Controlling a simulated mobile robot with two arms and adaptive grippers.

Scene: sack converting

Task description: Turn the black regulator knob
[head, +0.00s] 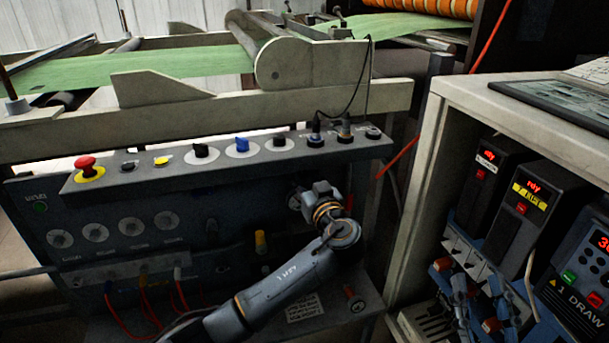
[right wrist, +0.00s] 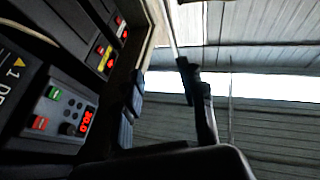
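The grey control panel (head: 120,218) fills the left and middle of the head view. A small dark knob (head: 211,229) shows below its row of round gauges; I cannot tell surely whether it is the black regulator knob. My right arm rises from the bottom, and my right gripper (head: 321,195) is at the panel's right part, partly over a round fitting (head: 295,201). Whether it touches the panel is unclear. In the right wrist view, my right gripper (right wrist: 165,95) shows two dark fingers apart with nothing between them. My left gripper is not in view.
The sloped top ledge carries a red emergency button (head: 86,165), black selectors (head: 201,151) and a blue selector (head: 241,145). A yellow-topped part (head: 260,240) sits low beside my arm. A pale cabinet (head: 425,190) with drive units (head: 525,215) stands close at right.

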